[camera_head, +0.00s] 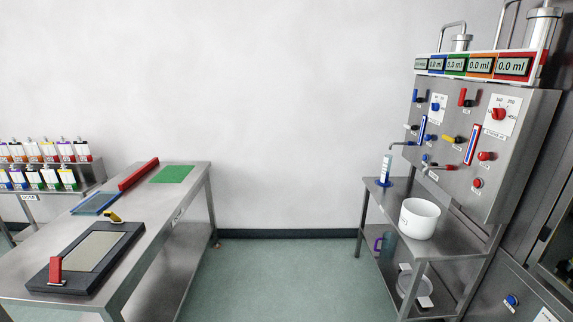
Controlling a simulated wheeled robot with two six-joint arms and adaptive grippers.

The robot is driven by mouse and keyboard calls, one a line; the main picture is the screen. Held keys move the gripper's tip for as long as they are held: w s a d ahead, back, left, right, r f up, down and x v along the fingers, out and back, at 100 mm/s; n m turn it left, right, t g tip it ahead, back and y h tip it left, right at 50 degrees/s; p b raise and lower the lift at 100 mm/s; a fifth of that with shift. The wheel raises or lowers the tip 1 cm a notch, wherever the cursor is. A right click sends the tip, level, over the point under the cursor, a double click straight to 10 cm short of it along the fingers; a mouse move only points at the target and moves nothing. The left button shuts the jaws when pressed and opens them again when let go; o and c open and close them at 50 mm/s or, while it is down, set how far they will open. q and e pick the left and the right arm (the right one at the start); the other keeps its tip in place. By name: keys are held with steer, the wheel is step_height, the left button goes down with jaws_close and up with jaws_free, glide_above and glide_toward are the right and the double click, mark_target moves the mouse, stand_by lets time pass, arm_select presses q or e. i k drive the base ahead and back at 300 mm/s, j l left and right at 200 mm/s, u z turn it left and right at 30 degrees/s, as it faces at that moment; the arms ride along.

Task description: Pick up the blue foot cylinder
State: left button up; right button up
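A tall, narrow white cylinder with a blue foot (386,167) stands upright at the back left corner of the steel table on the right (384,200). It is near the small tap of the steel control panel (470,150). Neither of my grippers is in view, so nothing can be said of their state.
A white bowl (420,218) stands on the same table, with a jug (388,246) on its lower shelf. Another steel table (190,215) at left carries a dark flat device (68,275), a red block (138,174) and a green mat (172,174). The floor between is clear.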

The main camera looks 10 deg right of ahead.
mark_target(388, 160)
steer(key=i, duration=0.7)
steer(key=i+z, duration=0.1)
steer(key=i, duration=0.55)
steer(key=i+j+z, duration=0.1)
steer(key=i, duration=0.6)
steer(key=i+j, duration=0.2)
steer(key=i, duration=0.5)
steer(key=i+j+z, duration=0.15)
steer(key=i+z, duration=0.3)
steer(key=i+j+z, duration=0.9)
steer(key=l, duration=0.1)
